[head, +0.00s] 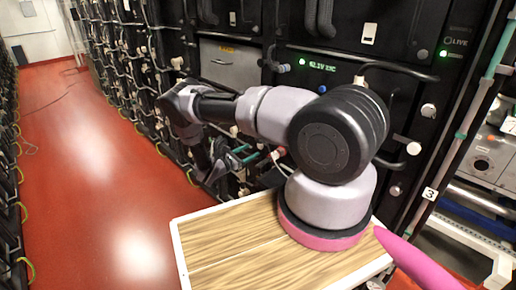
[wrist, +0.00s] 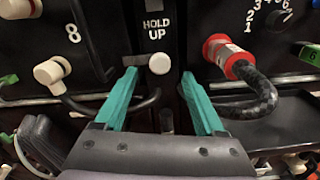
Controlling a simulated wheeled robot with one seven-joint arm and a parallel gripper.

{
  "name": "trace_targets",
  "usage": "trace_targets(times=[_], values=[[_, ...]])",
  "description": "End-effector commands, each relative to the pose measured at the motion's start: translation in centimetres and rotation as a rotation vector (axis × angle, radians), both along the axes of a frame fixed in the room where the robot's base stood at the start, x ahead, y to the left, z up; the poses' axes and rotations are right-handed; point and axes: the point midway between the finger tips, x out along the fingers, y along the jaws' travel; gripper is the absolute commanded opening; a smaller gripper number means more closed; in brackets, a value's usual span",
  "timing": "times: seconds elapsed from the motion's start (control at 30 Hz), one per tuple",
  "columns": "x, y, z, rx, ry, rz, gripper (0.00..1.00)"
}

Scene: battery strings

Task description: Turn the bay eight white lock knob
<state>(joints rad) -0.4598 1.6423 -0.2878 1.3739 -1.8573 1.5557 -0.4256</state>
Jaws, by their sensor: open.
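A white numeral 8 (wrist: 73,33) marks a black panel at the upper left of the wrist view. A white knob (wrist: 50,71) on a pale stem sits just below and left of the 8. Another white knob (wrist: 18,8) shows at the top left corner. My gripper (wrist: 159,73) is open and empty, its two teal fingers pointing at the panel. The white knob below the 8 lies left of the left finger, apart from it. In the head view my gripper (head: 243,154) is low in front of the rack, and I cannot single out the bay eight knob there.
A round white button (wrist: 159,64) under a HOLD UP label shows between the fingertips. A red connector (wrist: 222,55) with a thick black cable (wrist: 250,92) is close to the right finger. Dark handles and cables line the rack.

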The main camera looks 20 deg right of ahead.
Motion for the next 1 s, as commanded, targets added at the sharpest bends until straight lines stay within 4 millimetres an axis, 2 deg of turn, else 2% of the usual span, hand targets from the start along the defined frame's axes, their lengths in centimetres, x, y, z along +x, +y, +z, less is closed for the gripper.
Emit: trace_targets(times=[0.1,0.3,0.7,0.77,0.8,0.9,1.0], values=[[0.7,-2.3,0.0,0.001,-0.001,-0.004,0.72],[1.6,-4.6,0.0,0.002,0.000,-0.002,0.72],[1.9,-5.2,0.0,0.001,-0.001,-0.001,0.72],[1.9,-5.2,0.0,0.001,-0.001,-0.001,0.49],[1.9,-5.2,0.0,0.001,-0.001,-0.001,0.34],[1.9,-5.2,0.0,0.001,-0.001,-0.001,0.00],[1.9,-5.2,0.0,0.002,-0.001,-0.001,0.00]])
